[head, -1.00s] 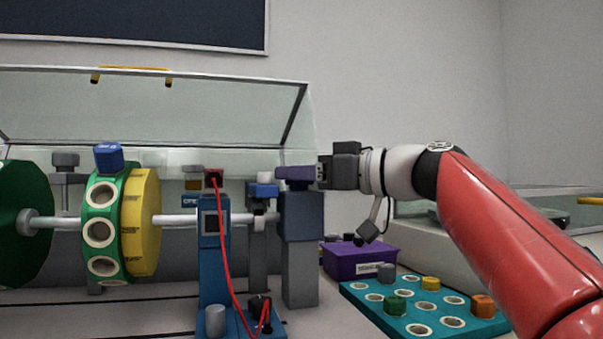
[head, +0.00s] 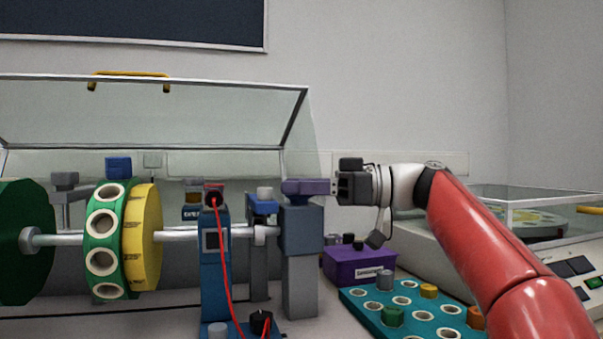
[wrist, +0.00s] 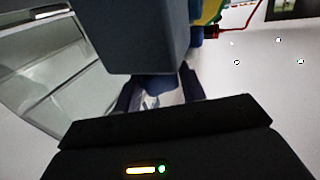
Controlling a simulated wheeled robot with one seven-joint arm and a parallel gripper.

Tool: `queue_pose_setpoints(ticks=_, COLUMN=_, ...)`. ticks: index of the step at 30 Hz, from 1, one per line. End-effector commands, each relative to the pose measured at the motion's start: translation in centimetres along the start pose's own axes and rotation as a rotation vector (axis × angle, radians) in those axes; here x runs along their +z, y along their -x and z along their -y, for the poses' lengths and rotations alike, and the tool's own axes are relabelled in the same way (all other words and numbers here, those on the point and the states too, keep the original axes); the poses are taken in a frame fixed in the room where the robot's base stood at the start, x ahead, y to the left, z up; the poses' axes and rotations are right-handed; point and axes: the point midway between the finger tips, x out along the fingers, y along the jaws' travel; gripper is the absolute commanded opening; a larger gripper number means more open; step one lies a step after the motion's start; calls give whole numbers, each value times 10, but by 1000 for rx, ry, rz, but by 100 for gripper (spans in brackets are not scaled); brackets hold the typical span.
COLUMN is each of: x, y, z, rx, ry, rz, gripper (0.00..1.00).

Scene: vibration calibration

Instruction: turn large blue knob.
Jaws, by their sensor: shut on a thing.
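My gripper (head: 312,188) reaches in from the right, its dark purple-blue fingers level above a blue-grey block (head: 301,228) on a grey post. In the wrist view, the fingers (wrist: 158,92) are closed on a blue part (wrist: 157,84), which I take to be the large blue knob. The knob shows only in part, just beyond the edge of the block (wrist: 145,35).
A shaft (head: 190,234) carries a green wheel (head: 103,228) and a yellow disc (head: 147,225). A blue stand (head: 214,270) with a red cable (head: 223,260) is close left. A purple box (head: 358,266) and a teal tray (head: 375,317) lie below my arm. A raised clear cover (head: 150,112) is behind.

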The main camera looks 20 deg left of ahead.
Motion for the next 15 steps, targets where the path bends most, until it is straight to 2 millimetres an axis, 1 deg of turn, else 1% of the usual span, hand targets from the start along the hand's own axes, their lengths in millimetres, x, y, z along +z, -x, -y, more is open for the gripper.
queue_pose_setpoints(ticks=1, x=-4, y=1, z=-1, rx=-18, ry=-2, rz=-1, gripper=18)
queue_pose_setpoints(ticks=6, x=-2, y=1, z=-1, rx=-66, ry=0, rz=-1, gripper=18)
queue_pose_setpoints(ticks=15, x=0, y=0, z=-1, rx=-84, ry=1, rz=0, gripper=18)
